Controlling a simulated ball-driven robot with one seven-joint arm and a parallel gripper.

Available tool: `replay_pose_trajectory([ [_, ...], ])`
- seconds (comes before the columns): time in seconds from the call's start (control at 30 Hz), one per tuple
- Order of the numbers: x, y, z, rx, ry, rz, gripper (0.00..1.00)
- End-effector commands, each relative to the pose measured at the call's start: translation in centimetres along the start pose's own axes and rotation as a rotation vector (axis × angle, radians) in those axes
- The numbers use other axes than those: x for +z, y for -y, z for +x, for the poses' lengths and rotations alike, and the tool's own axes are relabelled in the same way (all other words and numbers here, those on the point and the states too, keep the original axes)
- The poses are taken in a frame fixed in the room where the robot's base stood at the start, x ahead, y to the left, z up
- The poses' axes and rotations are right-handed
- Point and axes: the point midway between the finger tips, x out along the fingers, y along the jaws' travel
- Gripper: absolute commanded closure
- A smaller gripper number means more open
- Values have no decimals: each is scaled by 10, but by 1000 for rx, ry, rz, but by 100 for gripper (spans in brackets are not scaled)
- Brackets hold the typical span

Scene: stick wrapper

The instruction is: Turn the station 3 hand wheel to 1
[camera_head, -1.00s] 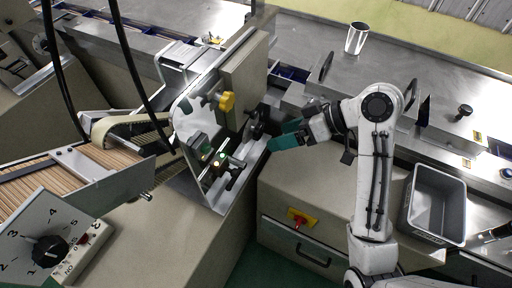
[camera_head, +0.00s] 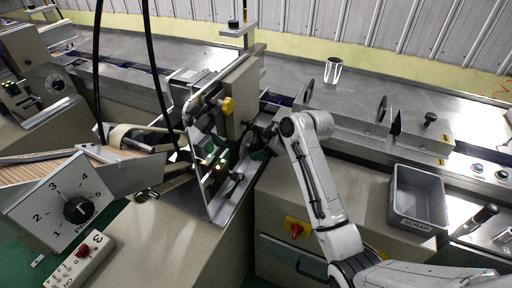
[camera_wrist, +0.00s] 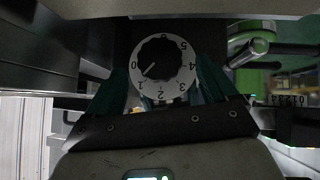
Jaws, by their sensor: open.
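The hand wheel, a black knob (camera_wrist: 160,56) on a white dial numbered 0 to 5, faces me in the wrist view. Its white mark points lower left, close to the 1; I cannot tell whether it is exactly on it. My gripper (camera_wrist: 161,84) is open, with teal fingers on the left and right of the dial. I cannot tell whether they touch the knob. In the head view my gripper (camera_head: 261,147) is at the upright machine plate, and the arm largely hides the wheel.
A grey scrap bin (camera_head: 418,226) stands right of my arm. A metal cup (camera_head: 333,70) stands on the steel table behind. A yellow knob (camera_head: 227,105) is on the machine plate. A PHASE dial box (camera_head: 62,205) and a button box marked 3 (camera_head: 80,262) are at lower left.

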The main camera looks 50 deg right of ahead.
Motion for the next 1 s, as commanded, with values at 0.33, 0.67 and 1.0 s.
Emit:
replay_pose_trajectory([
  [0.33,0,0,33,-1,0,0,14],
  [0.67,0,1,34,-1,0,1,19],
  [1.0,0,1,34,-1,0,1,52],
])
